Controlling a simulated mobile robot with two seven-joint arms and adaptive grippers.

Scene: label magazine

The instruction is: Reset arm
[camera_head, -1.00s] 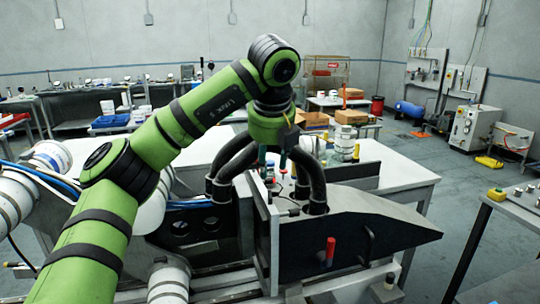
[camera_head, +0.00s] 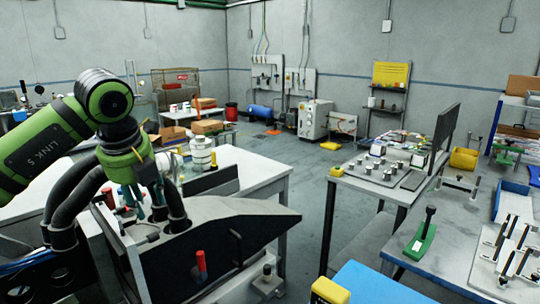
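My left arm comes in from the left and bends down at a green wrist. My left gripper (camera_head: 138,196) hangs below it over the dark machine (camera_head: 225,218), among thick black hoses. Its fingers are small and partly hidden, so I cannot tell whether they are open or shut or touch anything. The machine has a long sloping top and a red handle (camera_head: 201,262) on its side. My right arm and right gripper are not in view.
A white table (camera_head: 262,176) stands behind the machine. At right is a bench with metal fixtures (camera_head: 372,170), and closer a grey table with a green clamp (camera_head: 421,238). A blue surface (camera_head: 385,287) with a yellow block (camera_head: 330,291) is at the bottom. Open floor lies between.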

